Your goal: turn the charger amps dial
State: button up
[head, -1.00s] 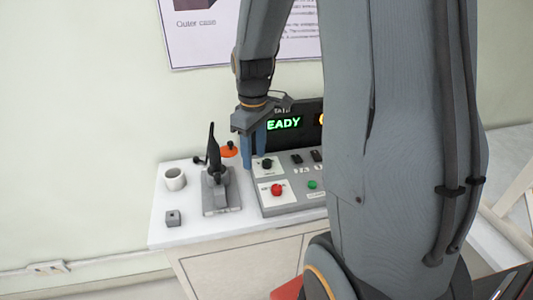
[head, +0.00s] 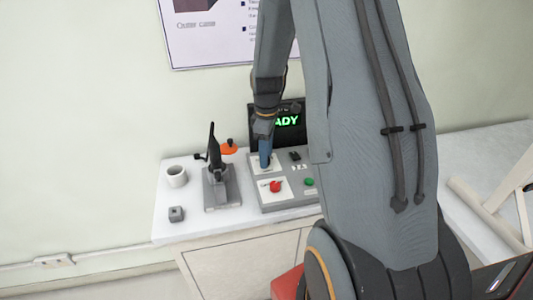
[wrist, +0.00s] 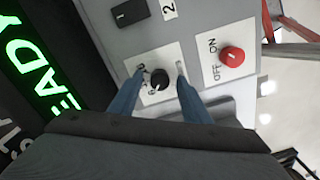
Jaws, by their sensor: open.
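The charger amps dial appears to be the black knob (wrist: 159,78) on a white plate in the wrist view. It sits between the blue fingers of my gripper (wrist: 158,77), which are open with one on each side of it. I cannot tell whether either finger touches the knob. In the head view my gripper (head: 265,160) points down over the control panel (head: 258,197), and its fingers hide the knob there.
A red knob (head: 275,186) marked ON and OFF and a green button (head: 309,182) are close by. A black switch (head: 295,156) is right of my gripper. A lit display (head: 287,121) stands behind.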

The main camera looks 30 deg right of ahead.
jog(key=shift+f, duration=0.2)
jog(key=c, duration=1)
jog(key=shift+c, duration=0.2)
